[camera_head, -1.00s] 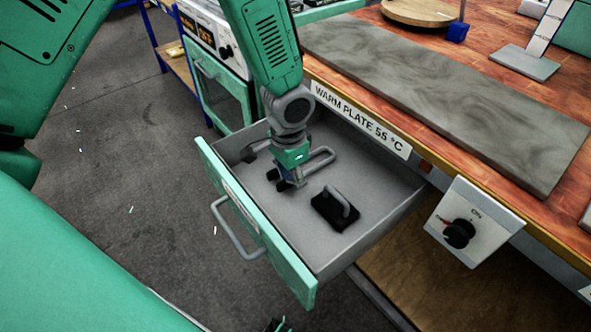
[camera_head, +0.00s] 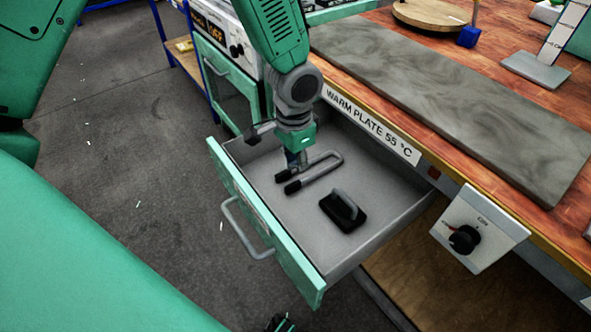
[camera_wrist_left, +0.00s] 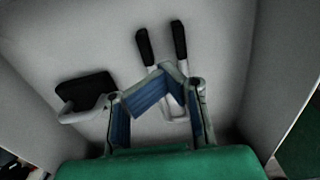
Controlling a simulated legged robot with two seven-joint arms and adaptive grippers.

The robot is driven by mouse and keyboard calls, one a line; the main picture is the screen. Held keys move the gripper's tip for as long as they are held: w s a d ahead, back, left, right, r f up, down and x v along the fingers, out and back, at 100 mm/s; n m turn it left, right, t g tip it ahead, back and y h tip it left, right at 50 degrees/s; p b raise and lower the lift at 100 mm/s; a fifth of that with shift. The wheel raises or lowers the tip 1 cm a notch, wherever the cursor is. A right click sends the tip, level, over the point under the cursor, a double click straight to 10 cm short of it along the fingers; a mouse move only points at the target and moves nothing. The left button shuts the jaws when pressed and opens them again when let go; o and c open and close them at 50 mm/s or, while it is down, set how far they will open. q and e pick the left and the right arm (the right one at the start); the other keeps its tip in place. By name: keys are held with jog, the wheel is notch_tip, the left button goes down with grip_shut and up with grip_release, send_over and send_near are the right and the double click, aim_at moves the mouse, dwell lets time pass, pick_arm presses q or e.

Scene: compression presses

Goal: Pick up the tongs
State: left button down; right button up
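The tongs (camera_head: 328,167) lie in the open drawer, a grey U-shaped metal loop with two black ends. In the left wrist view, the black ends (camera_wrist_left: 180,40) point up the picture, and the fingers cover part of the metal loop. My left gripper (camera_head: 291,161) points down into the drawer just above the tongs, by the black ends. In the left wrist view, its two blue-padded fingertips (camera_wrist_left: 164,70) meet in front of the tongs. I see nothing held between them. A small dark and green part at the bottom edge of the head view may be my right gripper (camera_head: 280,323); its fingers cannot be made out.
A black block with a grey handle (camera_head: 343,210) lies beside the tongs in the drawer (camera_head: 265,225). The workbench with a grey warm plate (camera_head: 450,100) stands to the right, with a control box (camera_head: 478,232) on its front. Free drawer floor lies around the tongs.

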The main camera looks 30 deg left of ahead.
pick_arm(q)
notch_tip(320, 180, up, 24)
jog(key=p, duration=0.6)
jog(key=shift+f+p, duration=0.25)
jog(key=shift+p, duration=0.1)
jog(key=shift+c, duration=2.3)
grip_release()
